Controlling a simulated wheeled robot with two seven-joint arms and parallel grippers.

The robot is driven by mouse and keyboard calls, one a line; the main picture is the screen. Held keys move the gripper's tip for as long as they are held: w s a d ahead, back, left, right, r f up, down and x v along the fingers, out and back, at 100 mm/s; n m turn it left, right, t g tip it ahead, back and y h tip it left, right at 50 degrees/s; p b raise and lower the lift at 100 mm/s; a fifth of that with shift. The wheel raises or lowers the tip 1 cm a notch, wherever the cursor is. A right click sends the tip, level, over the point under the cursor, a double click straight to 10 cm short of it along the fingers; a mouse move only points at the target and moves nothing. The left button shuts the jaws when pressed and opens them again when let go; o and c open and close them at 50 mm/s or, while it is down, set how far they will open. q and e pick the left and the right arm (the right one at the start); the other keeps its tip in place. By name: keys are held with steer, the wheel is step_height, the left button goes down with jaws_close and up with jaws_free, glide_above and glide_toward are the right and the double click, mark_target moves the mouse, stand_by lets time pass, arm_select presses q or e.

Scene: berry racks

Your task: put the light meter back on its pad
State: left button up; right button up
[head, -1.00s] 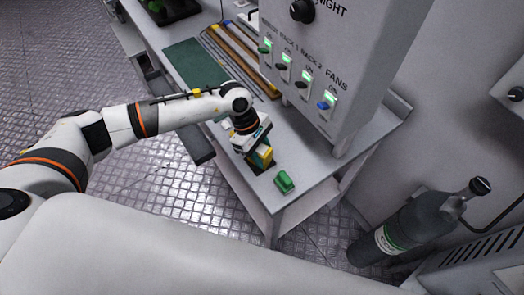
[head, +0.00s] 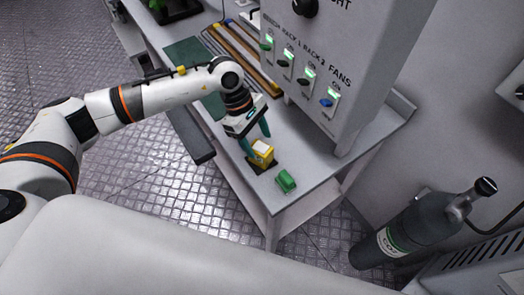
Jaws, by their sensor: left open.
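The light meter, a small yellow block with a pale top (head: 262,151), stands on a dark pad (head: 261,168) near the bench's front right end. Only edges of the pad show around its base. My left gripper (head: 256,137) is just above and behind the yellow meter, with its teal fingers apart. The fingers appear clear of the meter, though one overlaps it closely in this view. My right gripper is not in view.
A green object (head: 286,181) sits right of the pad, near the bench edge. A grey control box (head: 335,60) with switches stands behind on the bench (head: 315,178). A green mat (head: 184,52) and long bars lie farther left. A gas cylinder (head: 420,232) stands on the floor at right.

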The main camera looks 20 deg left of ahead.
arm_select(q)
steer(key=b+v, duration=0.1)
steer(key=v, duration=0.5)
steer(key=shift+r, duration=0.35)
steer(key=shift+a+f, duration=0.1)
steer(key=shift+a, duration=0.05)
